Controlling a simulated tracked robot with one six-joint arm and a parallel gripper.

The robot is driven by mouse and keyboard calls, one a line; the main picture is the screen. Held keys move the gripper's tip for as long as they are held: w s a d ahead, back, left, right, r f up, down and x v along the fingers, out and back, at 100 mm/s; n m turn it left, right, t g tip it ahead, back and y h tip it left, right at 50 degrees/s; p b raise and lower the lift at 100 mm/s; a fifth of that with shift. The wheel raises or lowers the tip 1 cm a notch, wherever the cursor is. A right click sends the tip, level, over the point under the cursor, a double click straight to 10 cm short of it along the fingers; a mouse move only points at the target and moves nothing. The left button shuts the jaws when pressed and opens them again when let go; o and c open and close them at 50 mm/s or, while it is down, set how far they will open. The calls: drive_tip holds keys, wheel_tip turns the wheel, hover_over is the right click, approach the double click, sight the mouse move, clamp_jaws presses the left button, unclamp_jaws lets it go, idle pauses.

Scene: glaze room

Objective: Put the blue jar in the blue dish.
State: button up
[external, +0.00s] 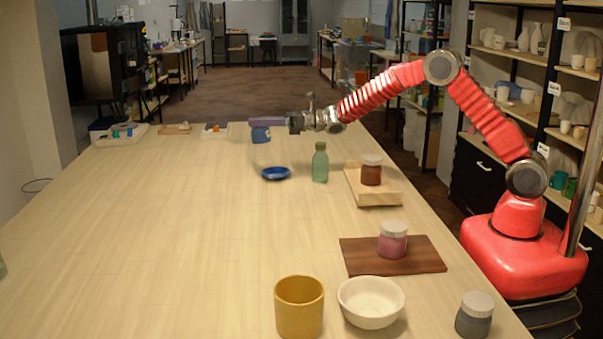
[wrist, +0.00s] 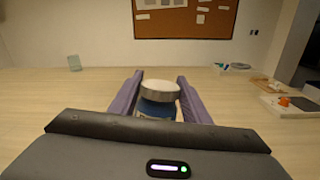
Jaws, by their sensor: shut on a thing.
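The blue jar (external: 261,135) is held up above the table in my gripper (external: 268,122), near the far part of the table. In the wrist view the jar (wrist: 158,106) with its pale lid sits between the two purple fingers of my gripper (wrist: 160,98). The gripper is shut on it. The blue dish (external: 275,173) lies on the table below the jar and slightly to its right in the external view. The dish looks empty and is not seen in the wrist view.
A green bottle (external: 320,163) stands just right of the dish. A red-brown jar (external: 371,171) sits on a light wooden board (external: 377,198). A pink jar (external: 392,240), dark board (external: 360,258), yellow pot (external: 299,308), white bowl (external: 371,303) and grey jar (external: 474,315) are nearer.

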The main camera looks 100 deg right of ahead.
drive_tip(key=shift+s+d+f, duration=0.25)
drive_tip(key=shift+d+f, duration=0.35)
drive_tip(key=shift+d, duration=0.25)
drive_tip(key=shift+s+d+n, duration=0.15)
drive_tip(key=shift+n, duration=0.15)
drive_tip(key=shift+s+a+n+y, duration=0.35)
drive_tip(key=shift+n+y, duration=0.35)
drive_tip(key=shift+y, duration=0.3)
drive_tip(key=s+a+r+n+g+y, duration=0.1)
drive_tip(key=s+a+r+n+y, duration=0.1)
drive_tip(key=a+n+y, duration=0.3)
drive_tip(key=s+a+y, duration=0.1)
drive_tip(key=a+y, duration=0.1)
drive_tip(key=shift+s+a+r+n+y, duration=0.3)
drive_tip(key=shift+r+n+y, duration=0.05)
drive_tip(key=shift+n+y, duration=0.05)
wheel_tip(320, 180, down, 6)
drive_tip(key=shift+f, duration=0.2)
